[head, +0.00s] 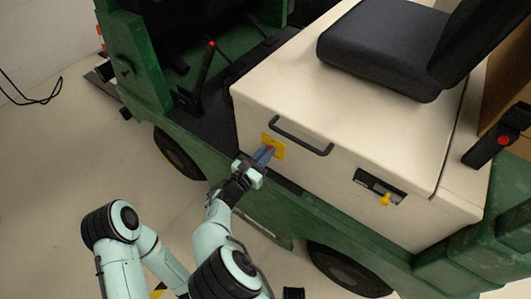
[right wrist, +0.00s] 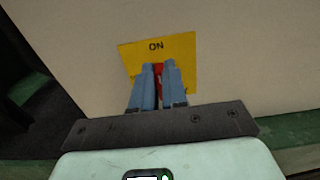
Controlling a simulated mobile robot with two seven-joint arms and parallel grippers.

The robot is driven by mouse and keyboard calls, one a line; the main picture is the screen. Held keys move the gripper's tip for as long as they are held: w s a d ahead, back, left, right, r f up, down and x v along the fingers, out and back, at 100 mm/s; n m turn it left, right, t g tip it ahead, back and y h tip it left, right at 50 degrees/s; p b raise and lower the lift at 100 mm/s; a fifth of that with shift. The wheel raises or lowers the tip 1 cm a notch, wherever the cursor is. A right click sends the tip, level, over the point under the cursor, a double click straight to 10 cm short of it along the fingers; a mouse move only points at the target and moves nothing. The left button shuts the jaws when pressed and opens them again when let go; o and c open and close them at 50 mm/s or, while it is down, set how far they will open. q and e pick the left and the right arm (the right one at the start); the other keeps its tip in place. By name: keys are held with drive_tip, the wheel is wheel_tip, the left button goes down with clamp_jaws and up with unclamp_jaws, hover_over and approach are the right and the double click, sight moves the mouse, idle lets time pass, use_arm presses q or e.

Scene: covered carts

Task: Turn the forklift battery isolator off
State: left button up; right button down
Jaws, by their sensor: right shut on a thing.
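The battery isolator is a yellow plate (head: 279,148) on the cream side panel of the forklift, with a red handle (right wrist: 159,70) in front of it. In the right wrist view the plate (right wrist: 184,47) reads "ON" at its top; its lower part is mostly hidden by my fingers. My right gripper (head: 264,154) reaches up to the plate. Its blue fingers, in the right wrist view (right wrist: 159,82), are shut on the red handle, one on each side. The handle looks roughly upright, in line with "ON". My left gripper is out of view.
A black grab handle (head: 302,136) sits just above and right of the plate. A black panel with a yellow key (head: 384,199) is farther right. The black seat (head: 385,50) is above. Green bodywork and wheels lie below. Open floor is at the left.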

drive_tip(key=n+p, duration=0.3)
drive_tip(key=p, duration=0.2)
drive_tip(key=shift+w+a+r+n, duration=0.1)
drive_tip(key=shift+w+n, duration=0.05)
drive_tip(key=shift+n, duration=0.25)
drive_tip(key=n+p, duration=0.3)
drive_tip(key=shift+w+a+n+p, duration=0.1)
drive_tip(key=shift+n+p, duration=0.2)
use_arm(q)
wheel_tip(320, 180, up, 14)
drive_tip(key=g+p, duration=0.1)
drive_tip(key=p, duration=0.5)
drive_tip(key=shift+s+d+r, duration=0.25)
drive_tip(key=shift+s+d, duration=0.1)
use_arm(e)
drive_tip(key=shift+w+a+f+n, duration=0.1)
drive_tip(key=shift+f+n, duration=0.15)
drive_tip(key=shift+n, duration=1.5)
drive_tip(key=shift+f+n, duration=0.2)
drive_tip(key=shift+n, duration=1.6)
drive_tip(key=shift+w+a+f+n, duration=0.1)
drive_tip(key=shift+f+n, duration=0.15)
drive_tip(key=shift+n, duration=1.5)
drive_tip(key=shift+s, duration=0.1)
drive_tip(key=c, duration=1.2)
unclamp_jaws()
drive_tip(key=shift+o, duration=0.2)
